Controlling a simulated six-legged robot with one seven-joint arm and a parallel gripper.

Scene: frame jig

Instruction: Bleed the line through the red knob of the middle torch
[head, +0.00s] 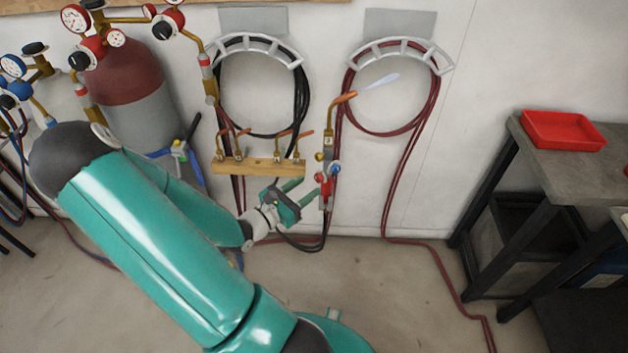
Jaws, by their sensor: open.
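A brass torch (328,145) with an orange tip stands upright in front of the wall, at the right of the wooden rack. A pale bluish flame (381,80) points up and right from its tip. A red knob (320,178) and a blue knob (336,169) sit low on it. Its small label is hard to read, so I cannot tell whether it is the middle torch. My gripper (303,198) is open and empty, just left of the torch's lower end. I cannot tell whether it touches the torch.
The wooden rack (258,168) holds several small brass nozzles. Black hose (303,90) and red hose (437,95) hang coiled on wall brackets. Gas cylinders with gauges (140,90) stand at left. A workbench with a red tray (563,130) stands at right. Red hose crosses the floor.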

